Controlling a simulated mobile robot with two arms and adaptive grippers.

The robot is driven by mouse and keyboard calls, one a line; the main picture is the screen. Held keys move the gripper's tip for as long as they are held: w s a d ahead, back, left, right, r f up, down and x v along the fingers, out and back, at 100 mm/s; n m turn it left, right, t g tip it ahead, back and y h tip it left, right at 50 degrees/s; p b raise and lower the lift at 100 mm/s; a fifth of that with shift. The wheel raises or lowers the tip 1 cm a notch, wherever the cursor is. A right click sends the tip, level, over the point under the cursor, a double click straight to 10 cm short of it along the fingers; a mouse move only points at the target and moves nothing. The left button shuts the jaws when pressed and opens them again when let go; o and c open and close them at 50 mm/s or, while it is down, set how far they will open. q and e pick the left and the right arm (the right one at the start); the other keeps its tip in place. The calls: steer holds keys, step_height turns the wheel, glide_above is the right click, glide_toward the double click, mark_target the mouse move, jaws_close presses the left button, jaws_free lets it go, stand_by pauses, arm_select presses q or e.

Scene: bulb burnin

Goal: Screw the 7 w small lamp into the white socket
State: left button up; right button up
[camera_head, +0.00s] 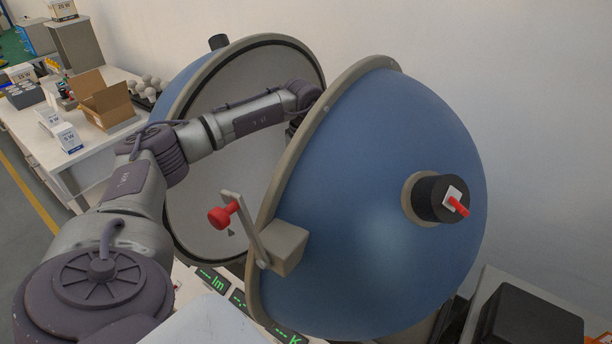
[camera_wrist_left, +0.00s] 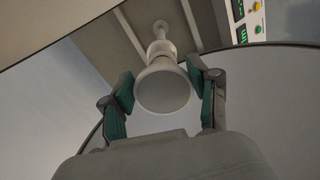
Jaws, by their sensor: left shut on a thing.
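A white lamp (camera_wrist_left: 162,88) with a round, wide face sits between the teal pads of my left gripper (camera_wrist_left: 160,76) in the left wrist view. The gripper is shut on it. The lamp's neck points away from the camera, in line with a pale socket (camera_wrist_left: 160,28) on a post. I cannot tell how far the base sits in the socket. In the head view my left arm reaches between the two halves of the opened blue sphere (camera_head: 390,200), and its gripper is hidden behind the near half. My right gripper is not in view.
The near half's rim (camera_head: 268,195) is close to my left arm. A latch with a red knob (camera_head: 222,216) sticks out from it. Green displays (camera_head: 212,279) are below. A side table (camera_head: 40,150) holds an open cardboard box (camera_head: 104,104), small labelled boxes (camera_head: 68,138) and several bulbs (camera_head: 148,88).

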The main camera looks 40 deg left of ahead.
arm_select(q)
steer(key=m, duration=0.5)
steer(key=shift+s+a+b, duration=0.3)
steer(key=shift+b, duration=0.05)
steer(key=m, duration=0.6)
steer(key=shift+s+b, duration=0.2)
steer(key=shift+b, duration=0.1)
steer(key=o, duration=1)
steer(key=shift+o, duration=0.2)
